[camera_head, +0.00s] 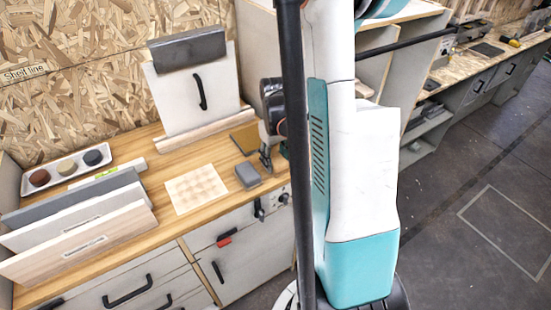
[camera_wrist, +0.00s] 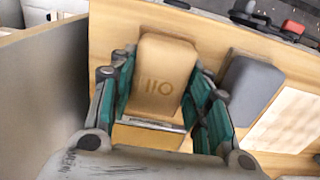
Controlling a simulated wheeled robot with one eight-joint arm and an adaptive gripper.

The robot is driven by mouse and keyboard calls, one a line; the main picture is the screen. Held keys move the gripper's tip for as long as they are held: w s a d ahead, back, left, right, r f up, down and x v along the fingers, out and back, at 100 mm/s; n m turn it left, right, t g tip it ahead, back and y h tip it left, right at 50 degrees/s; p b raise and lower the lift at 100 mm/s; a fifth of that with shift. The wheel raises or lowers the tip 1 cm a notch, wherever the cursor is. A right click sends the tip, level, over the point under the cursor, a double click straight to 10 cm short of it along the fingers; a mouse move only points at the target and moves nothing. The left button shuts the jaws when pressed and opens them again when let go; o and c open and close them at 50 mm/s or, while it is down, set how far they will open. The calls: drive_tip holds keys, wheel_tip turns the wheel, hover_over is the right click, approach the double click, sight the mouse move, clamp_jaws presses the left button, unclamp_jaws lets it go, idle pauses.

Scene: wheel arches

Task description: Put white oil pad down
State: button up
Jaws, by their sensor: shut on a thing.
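My gripper (camera_wrist: 165,95) is shut on a tan block-shaped pad (camera_wrist: 165,65), with a teal finger along each side. Dark letters on the pad look like "OIL" upside down. The pad looks tan rather than white in the wrist view. It is over the wooden bench top (camera_wrist: 110,30); I cannot tell whether it touches the wood. In the head view my gripper (camera_head: 267,157) is low over the bench, partly behind my own body, and the pad cannot be made out there.
A grey block (camera_head: 248,176) lies close beside the pad, also in the wrist view (camera_wrist: 250,90). A brown flat piece (camera_head: 245,137) lies behind it. Upright panels (camera_head: 85,225) and a tray of round pads (camera_head: 68,168) stand farther left.

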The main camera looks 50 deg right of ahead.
sight(275, 157)
drive_tip(key=o, duration=1.1)
drive_tip(key=shift+f, duration=0.1)
wheel_tip(275, 157, up, 12)
drive_tip(key=p, duration=0.3)
drive_tip(key=shift+p, duration=0.35)
